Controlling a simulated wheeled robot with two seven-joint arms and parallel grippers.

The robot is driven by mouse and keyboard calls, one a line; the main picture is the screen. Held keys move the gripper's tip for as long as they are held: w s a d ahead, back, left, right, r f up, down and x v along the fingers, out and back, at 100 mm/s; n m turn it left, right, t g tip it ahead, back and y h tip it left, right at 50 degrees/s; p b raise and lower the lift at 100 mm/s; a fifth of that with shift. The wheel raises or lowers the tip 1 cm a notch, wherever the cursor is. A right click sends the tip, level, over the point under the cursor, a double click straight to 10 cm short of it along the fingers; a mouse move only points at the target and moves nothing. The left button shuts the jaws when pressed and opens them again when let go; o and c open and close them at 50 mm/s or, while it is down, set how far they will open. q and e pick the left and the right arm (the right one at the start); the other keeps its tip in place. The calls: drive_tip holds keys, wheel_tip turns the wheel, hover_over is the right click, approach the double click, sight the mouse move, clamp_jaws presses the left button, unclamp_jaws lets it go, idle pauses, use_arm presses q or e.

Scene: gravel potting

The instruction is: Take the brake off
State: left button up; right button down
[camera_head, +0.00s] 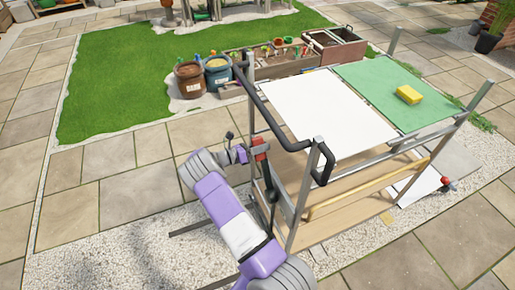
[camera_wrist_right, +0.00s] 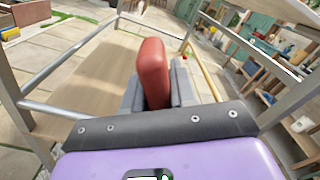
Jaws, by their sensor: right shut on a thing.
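The red brake lever (camera_head: 260,147) is on the near left side of the cart, below its black push handle (camera_head: 263,108). In the right wrist view the red grip (camera_wrist_right: 152,68) stands up between the grey fingers of my right gripper (camera_wrist_right: 155,95). My right gripper (camera_head: 252,152) is shut on this lever, its purple arm coming up from the bottom of the head view. The lever's lower end and pivot are hard to make out behind the fingers and frame. My left gripper is not in view.
The cart has metal posts, a white top panel (camera_head: 327,112), a green panel (camera_head: 385,88) with a yellow sponge (camera_head: 409,94), and a wooden lower shelf (camera_head: 335,222). Pots (camera_head: 190,82) and a planter stand behind. Paving to the left is clear.

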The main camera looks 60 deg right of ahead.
drive_tip(key=shift+w+f, duration=0.1)
drive_tip(key=c, duration=1.4)
unclamp_jaws()
drive_tip(key=o, duration=0.4)
drive_tip(key=shift+d+f, duration=0.1)
drive_tip(key=v, duration=0.7)
drive_tip(key=shift+w+a+p, duration=0.2)
drive_tip(key=shift+a+p, duration=0.1)
drive_tip(key=shift+p, duration=0.05)
